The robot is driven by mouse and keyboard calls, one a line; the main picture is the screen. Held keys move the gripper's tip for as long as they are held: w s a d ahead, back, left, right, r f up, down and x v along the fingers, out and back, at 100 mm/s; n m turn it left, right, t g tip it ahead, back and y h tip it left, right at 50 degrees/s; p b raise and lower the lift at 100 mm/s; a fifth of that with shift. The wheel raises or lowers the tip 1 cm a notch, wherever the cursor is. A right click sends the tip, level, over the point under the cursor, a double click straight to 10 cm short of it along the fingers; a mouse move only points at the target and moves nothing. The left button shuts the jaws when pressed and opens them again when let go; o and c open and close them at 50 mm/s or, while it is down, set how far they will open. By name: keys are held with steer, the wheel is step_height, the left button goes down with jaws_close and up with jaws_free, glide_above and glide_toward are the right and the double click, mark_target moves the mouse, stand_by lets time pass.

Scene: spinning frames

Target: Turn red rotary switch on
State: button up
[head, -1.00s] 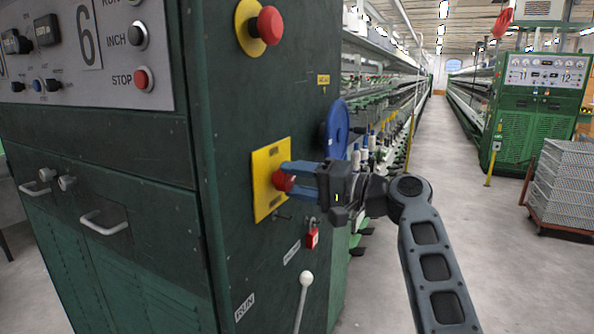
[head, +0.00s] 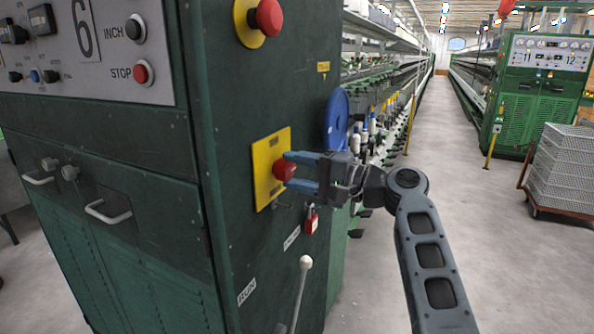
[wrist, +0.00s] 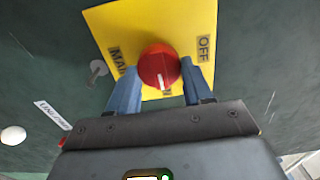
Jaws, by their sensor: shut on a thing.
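The red rotary switch (head: 284,169) is a round red knob on a yellow plate (head: 264,190) on the side of the dark green cabinet. In the wrist view the knob (wrist: 158,62) has a white mark pointing toward the bottom of the picture. The plate (wrist: 140,22) reads OFF at the right and MAIN at the left; lettering below the knob is partly hidden, ending in what looks like N. My gripper (head: 290,171) is shut on the knob, with one blue finger on each side; its fingers also show in the wrist view (wrist: 160,72).
A red emergency button (head: 268,17) on a yellow disc sits above. A red padlock (head: 311,219) hangs just below the plate, and a white-knobbed lever (head: 303,285) stands lower. A blue wheel (head: 337,120) is behind my gripper.

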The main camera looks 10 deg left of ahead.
steer(key=shift+d, duration=0.1)
steer(key=o, duration=1)
steer(key=shift+b+v, duration=0.8)
steer(key=shift+v, duration=3.05)
